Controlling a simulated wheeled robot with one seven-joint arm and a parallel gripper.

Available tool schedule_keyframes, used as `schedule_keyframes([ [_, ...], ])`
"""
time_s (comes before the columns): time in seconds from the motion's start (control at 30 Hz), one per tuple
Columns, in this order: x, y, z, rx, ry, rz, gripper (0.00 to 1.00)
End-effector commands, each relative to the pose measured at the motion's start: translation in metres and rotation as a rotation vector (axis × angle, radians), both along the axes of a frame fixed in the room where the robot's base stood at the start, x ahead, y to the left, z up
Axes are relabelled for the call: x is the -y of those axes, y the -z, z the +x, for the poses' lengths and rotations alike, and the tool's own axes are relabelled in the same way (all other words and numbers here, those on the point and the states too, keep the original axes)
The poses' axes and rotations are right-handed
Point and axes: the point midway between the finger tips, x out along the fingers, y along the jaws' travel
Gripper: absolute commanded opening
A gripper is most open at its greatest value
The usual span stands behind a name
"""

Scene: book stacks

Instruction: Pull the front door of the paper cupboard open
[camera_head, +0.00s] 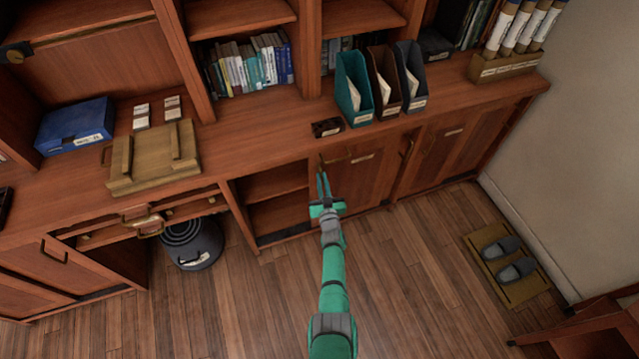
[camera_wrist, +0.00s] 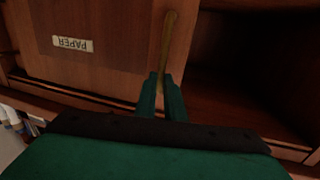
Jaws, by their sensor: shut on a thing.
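The paper cupboard's front door (camera_head: 365,180) is a reddish-brown wood panel under the counter, with a pale label near its top. In the wrist view the door (camera_wrist: 100,68) shows its PAPER label (camera_wrist: 72,44) upside down. Its brass bar handle (camera_wrist: 169,40) stands along the door's edge beside the dark open compartment. My gripper (camera_head: 322,182) reaches this handle at the door's left edge. In the wrist view my gripper (camera_wrist: 162,82) has its green fingers shut on the handle's near end. The door looks about flush with the front; a small gap cannot be told.
An open shelf compartment (camera_head: 275,197) lies left of the door. Another cupboard door (camera_head: 445,150) is to the right. File holders (camera_head: 385,85) and a small dark box (camera_head: 327,127) stand on the counter above. The wooden floor (camera_head: 410,265) before the door is clear; slippers (camera_head: 508,258) lie right.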

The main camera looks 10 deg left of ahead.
Motion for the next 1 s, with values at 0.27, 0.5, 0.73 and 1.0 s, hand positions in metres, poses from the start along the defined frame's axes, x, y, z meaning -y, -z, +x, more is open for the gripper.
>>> schedule_keyframes([
  [0.27, 0.0018, -0.0022, 0.0035, 0.004, -0.005, 0.002, 0.00],
  [0.5, 0.0020, -0.0026, 0.0038, 0.005, -0.004, 0.001, 0.19],
  [0.73, 0.0025, -0.0013, 0.0032, 0.003, -0.003, 0.001, 0.28],
  [1.0, 0.0067, 0.0000, -0.0037, 0.001, -0.001, -0.001, 0.28],
])
